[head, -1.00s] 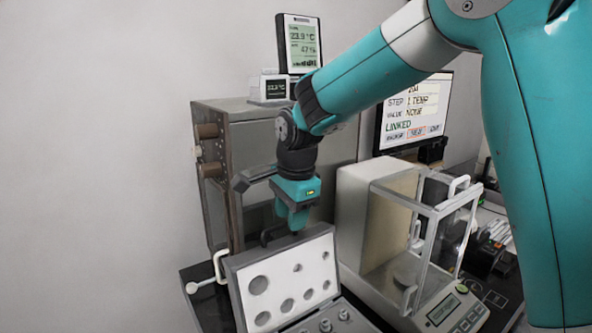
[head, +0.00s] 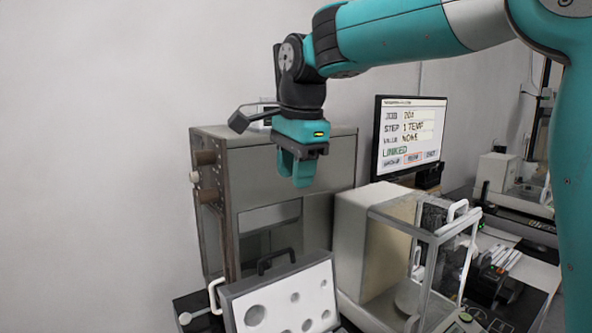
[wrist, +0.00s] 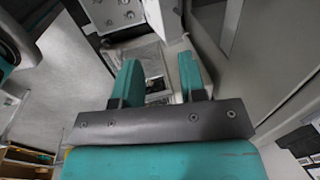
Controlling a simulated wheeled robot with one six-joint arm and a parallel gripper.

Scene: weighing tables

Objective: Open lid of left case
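The case (head: 228,308) is at the bottom of the head view with its lid (head: 318,279) standing open, leaning back. The lid's inner side is pale with several round holes, and a dark handle (head: 276,260) shows at its top edge. The case's lower part is mostly cut off by the frame's bottom edge. My gripper (head: 301,182) is above and behind the lid, clear of it, pointing down. In the wrist view its two teal fingers (wrist: 160,76) are apart with nothing held between them.
A grey cabinet (head: 285,146) stands behind the case. A balance with a glass draft shield (head: 418,232) is to the right. A monitor (head: 408,137) stands farther back. A white handle (head: 215,296) is beside the case on the left.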

